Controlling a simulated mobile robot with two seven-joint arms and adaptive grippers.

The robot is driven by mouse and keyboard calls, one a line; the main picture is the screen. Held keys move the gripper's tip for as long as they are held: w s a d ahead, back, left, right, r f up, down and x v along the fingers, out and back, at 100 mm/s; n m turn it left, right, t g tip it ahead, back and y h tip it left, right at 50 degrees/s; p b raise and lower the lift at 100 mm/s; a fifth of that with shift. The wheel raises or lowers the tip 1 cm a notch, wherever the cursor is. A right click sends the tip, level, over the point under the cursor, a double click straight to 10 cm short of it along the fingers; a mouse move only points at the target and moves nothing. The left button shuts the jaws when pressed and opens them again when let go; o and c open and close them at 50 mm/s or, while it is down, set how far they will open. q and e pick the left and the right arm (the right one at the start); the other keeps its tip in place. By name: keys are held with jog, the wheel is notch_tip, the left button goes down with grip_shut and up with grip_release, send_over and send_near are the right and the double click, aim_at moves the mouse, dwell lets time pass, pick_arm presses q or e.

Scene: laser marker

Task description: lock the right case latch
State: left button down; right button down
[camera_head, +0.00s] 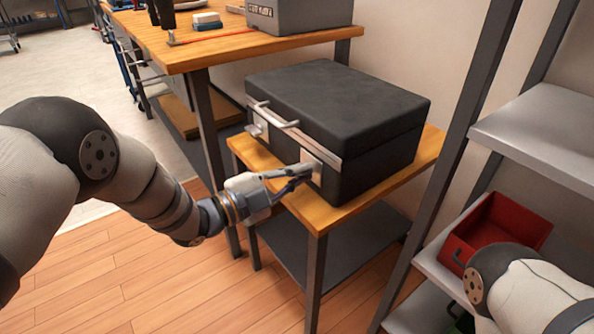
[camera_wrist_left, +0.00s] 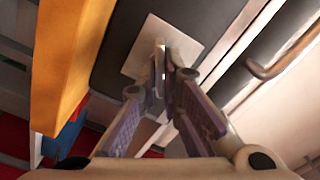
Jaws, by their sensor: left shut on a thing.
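A dark grey case (camera_head: 350,120) with a closed lid stands on a small wooden table. The right case latch (camera_head: 317,160), a pale metal plate, is on its front near the right corner. My left gripper (camera_head: 304,171) reaches it from the left, with its fingertips at the plate. In the left wrist view my left gripper (camera_wrist_left: 166,72) is shut on the small tab of the latch, whose plate (camera_wrist_left: 140,62) shows behind. The fingers partly hide the tab, so I cannot tell its exact position. My right gripper is out of view.
The left latch (camera_head: 255,130) and the handle (camera_head: 276,114) are on the case front. A workbench (camera_head: 240,45) stands behind at the left. A grey shelf (camera_head: 540,135) with a red bin (camera_head: 497,226) is at the right, near my right arm. Floor is clear at lower left.

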pick_arm(q)
jog(key=m+p, duration=0.1)
jog(key=m, duration=0.4)
jog(key=shift+f+m, duration=0.15)
jog(key=shift+m, duration=0.25)
dwell(0.4)
jog(key=c, duration=1.8)
grip_release()
jog(key=shift+o, duration=0.2)
jog(key=v, duration=1.2)
